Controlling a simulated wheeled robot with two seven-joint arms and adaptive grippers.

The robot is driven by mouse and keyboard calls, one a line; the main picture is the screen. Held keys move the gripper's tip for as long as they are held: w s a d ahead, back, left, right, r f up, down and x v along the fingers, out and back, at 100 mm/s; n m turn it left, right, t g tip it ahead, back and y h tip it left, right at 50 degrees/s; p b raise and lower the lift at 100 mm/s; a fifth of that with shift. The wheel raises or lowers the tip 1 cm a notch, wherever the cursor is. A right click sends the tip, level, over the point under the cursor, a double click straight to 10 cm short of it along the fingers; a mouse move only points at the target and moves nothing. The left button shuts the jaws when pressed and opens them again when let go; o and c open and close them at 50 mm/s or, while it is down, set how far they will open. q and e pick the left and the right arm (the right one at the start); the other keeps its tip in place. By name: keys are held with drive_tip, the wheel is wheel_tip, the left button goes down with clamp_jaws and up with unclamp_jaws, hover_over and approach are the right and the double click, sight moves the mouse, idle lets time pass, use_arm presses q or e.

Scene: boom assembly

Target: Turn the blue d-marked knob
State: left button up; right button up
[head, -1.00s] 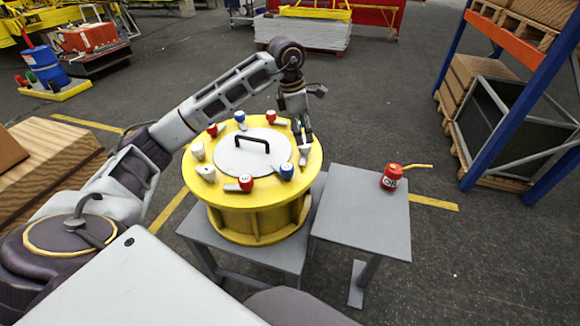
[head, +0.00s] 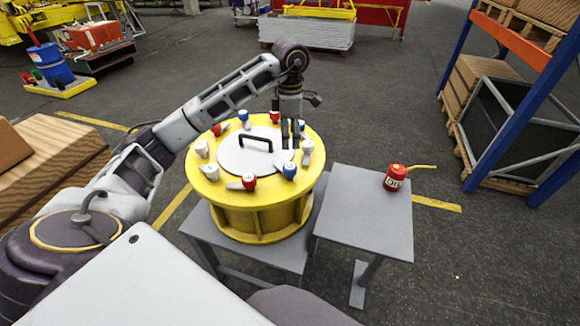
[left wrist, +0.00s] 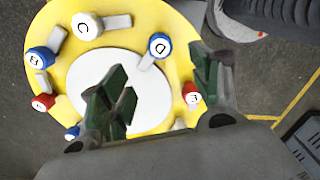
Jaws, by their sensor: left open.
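The blue knob marked D (left wrist: 160,45) shows in the left wrist view with a grey-white pointer arm, on the yellow drum's top. In the head view the matching blue knob (head: 289,171) is at the drum's near right. My left gripper (head: 290,146) points down over the right part of the lid, just behind that knob. In the left wrist view my left gripper (left wrist: 158,88) is open, its green-padded fingers spread. The D knob is seen beyond the gap between them, and nothing is held. My right gripper is not in view.
The yellow drum (head: 258,220) stands on a grey table, with several other red, white and blue knobs around its white lid (head: 235,157). A white knob C (left wrist: 86,26) and a red knob (left wrist: 192,95) neighbour D. A red oil can (head: 395,178) stands on the right table.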

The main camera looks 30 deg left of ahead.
sight(290, 166)
use_arm(q)
drive_tip(key=shift+f+p, duration=0.85)
drive_tip(key=shift+f, duration=5.75)
drive_tip(key=shift+c, duration=0.5)
drive_tip(key=c, duration=0.9)
